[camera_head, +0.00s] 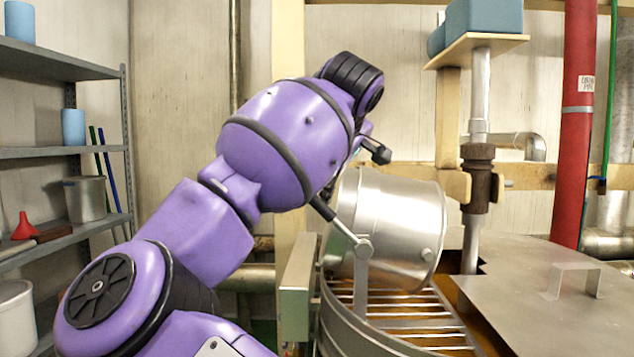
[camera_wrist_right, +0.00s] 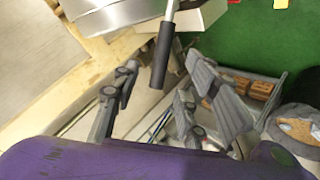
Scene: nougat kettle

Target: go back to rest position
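A steel kettle (camera_head: 395,225) lies tilted on a slatted round frame (camera_head: 365,335) in the head view. A lever (camera_head: 343,225) with a black grip (camera_head: 322,208) rises from its near side. A black grip (camera_wrist_right: 161,58) on a metal rod shows between the fingertips; contact cannot be told. A steel rim (camera_wrist_right: 112,14) shows above. My left gripper is not visible.
A metal cover with a handle (camera_head: 560,300) lies at the right, beside a red pipe (camera_head: 578,120). Grey shelves (camera_head: 60,150) with containers stand at the left. In the right wrist view, brown boxes (camera_wrist_right: 258,90) and a grey bucket (camera_wrist_right: 295,128) are below right.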

